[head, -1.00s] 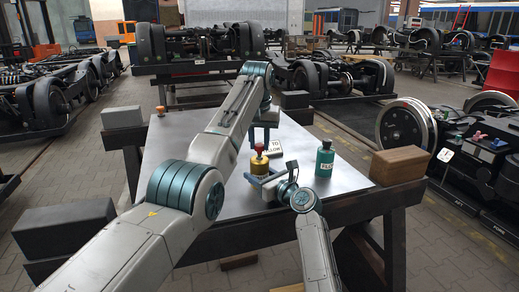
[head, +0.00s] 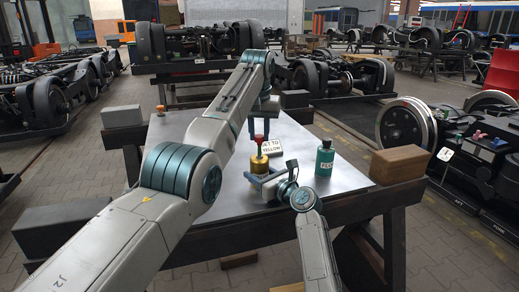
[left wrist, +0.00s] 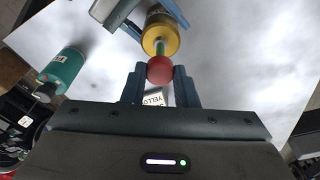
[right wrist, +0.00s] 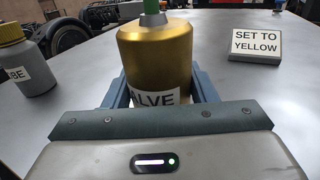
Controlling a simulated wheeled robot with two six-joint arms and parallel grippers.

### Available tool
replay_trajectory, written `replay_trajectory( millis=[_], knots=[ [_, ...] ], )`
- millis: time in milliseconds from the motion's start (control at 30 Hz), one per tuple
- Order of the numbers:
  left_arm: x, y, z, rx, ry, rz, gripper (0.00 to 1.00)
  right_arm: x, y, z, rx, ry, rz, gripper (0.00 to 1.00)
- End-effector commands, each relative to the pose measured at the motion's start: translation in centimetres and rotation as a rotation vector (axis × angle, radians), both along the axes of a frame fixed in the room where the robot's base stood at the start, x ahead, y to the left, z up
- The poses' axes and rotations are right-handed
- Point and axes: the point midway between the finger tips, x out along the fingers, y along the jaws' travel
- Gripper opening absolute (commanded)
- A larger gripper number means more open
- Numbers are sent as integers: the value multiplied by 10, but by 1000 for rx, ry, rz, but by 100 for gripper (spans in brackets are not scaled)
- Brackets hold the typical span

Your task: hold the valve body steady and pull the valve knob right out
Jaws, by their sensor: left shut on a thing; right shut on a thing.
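The valve body (head: 259,166) is a gold cylinder standing upright on the metal table; it fills the middle of the right wrist view (right wrist: 157,62), with part of its "VALVE" label showing. My right gripper (head: 257,178) is shut on the body low down, one finger on each side. The red valve knob (left wrist: 159,70) sits between the fingertips of my left gripper (left wrist: 160,72), which is shut on it from above. A green stem (left wrist: 160,47) shows between knob and body, and at the top of the right wrist view. The stem still meets the body.
A "SET TO YELLOW" sign (right wrist: 255,44) stands on the table (head: 215,185) behind the valve. A teal bottle (head: 325,158) and a brown block (head: 399,164) are to the right. The right wrist view shows a grey bottle with a yellow cap (right wrist: 22,62) at left.

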Motion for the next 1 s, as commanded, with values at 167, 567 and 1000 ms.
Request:
replay_trajectory(
  millis=[167,567,1000],
  knots=[
    [0,1,1,1,-2,1,28,0,0,-1,-1,2,0,26],
    [0,0,-1,0,0,0,52,0,0,-1,-1,2,0,26],
    [-2,0,-9,1,-4,0,52,0,0,-1,-1,2,0,26]
  ],
)
